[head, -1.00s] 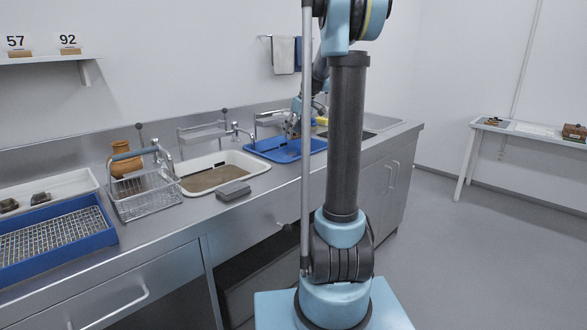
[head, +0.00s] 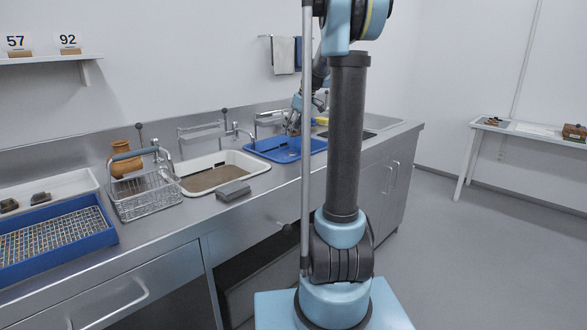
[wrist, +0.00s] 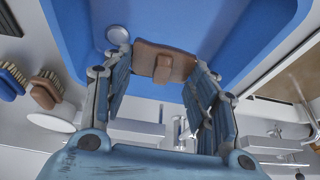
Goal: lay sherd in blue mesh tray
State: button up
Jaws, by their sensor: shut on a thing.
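My gripper (wrist: 160,66) is shut on a reddish-brown sherd (wrist: 174,54), with a raised lighter lump on its near face, in the wrist view. The sherd is over the plain blue basin (wrist: 235,45). In the head view my gripper (head: 294,122) is small and far along the counter, above that same blue basin (head: 262,152); the sherd is hard to make out there. The blue mesh tray (head: 108,237), with a pale grid floor, lies at the front left, well away from my gripper. No sherd shows on its visible part.
Between the basin and mesh tray stand a white tub of brown water (head: 212,178), a grey block (head: 233,191), a wire rack (head: 145,200) and an orange jar (head: 126,164). A white tray (head: 62,185) with dark pieces lies behind the mesh tray. Taps rise behind the tubs.

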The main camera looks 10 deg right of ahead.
aim_at(38, 244)
jog(key=k, duration=1.5)
